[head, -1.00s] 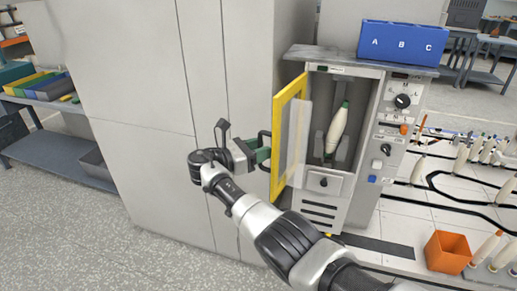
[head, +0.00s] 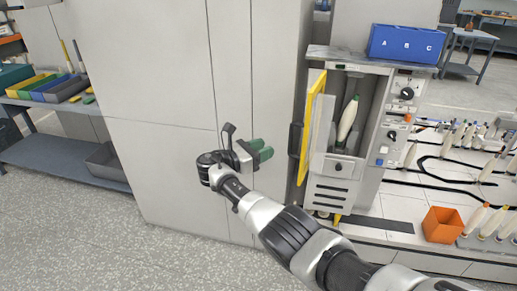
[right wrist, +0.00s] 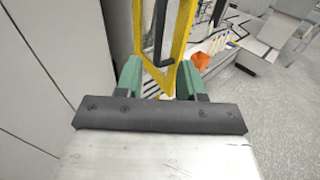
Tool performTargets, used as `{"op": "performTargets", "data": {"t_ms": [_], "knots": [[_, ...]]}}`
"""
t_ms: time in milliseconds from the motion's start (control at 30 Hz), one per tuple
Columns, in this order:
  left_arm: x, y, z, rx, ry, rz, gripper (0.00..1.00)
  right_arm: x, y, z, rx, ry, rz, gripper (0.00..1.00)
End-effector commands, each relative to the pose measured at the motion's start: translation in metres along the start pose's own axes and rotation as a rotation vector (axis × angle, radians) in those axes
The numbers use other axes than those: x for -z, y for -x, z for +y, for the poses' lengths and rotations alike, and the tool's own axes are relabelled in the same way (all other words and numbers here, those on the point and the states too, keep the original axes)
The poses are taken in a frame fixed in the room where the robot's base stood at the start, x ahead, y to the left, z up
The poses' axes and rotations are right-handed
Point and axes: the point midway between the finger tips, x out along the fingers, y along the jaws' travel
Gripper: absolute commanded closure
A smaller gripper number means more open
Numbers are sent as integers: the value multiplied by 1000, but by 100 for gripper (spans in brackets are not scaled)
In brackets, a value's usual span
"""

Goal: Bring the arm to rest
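My right arm reaches in from the lower right of the head view. Its gripper (head: 262,152) has green fingers and stands in front of the grey cabinet, left of the yellow-framed door (head: 313,128) and apart from its dark handle (head: 295,139). In the right wrist view the two green fingers (right wrist: 161,77) are spread with nothing between them; the yellow door frame shows beyond them. The door stands open on the machine (head: 338,168). A white bobbin with a green tip (head: 348,120) sits upright, slightly tilted, inside. My left gripper is not in view.
A large grey cabinet (head: 160,80) stands directly behind my right gripper. A blue box marked A B C (head: 405,43) sits on top of the machine. An orange bin (head: 443,225) and several bobbins stand at the right. Floor at the lower left is clear.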

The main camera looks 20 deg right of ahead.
Motion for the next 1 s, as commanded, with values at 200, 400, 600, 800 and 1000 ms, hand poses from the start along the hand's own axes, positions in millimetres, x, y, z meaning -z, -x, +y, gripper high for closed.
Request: {"op": "performTargets", "data": {"t_ms": [200,400,600,800,1000], "knots": [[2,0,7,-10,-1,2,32,0,0,0,0,0,0,62],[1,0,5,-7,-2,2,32,4,0,-1,-3,1,6,62],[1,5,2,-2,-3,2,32,82,-4,-16,-65,-12,152,62],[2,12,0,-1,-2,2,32,223,5,-68,-108,-104,470,62],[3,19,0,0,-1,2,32,349,31,-154,-22,-256,799,62]]}}
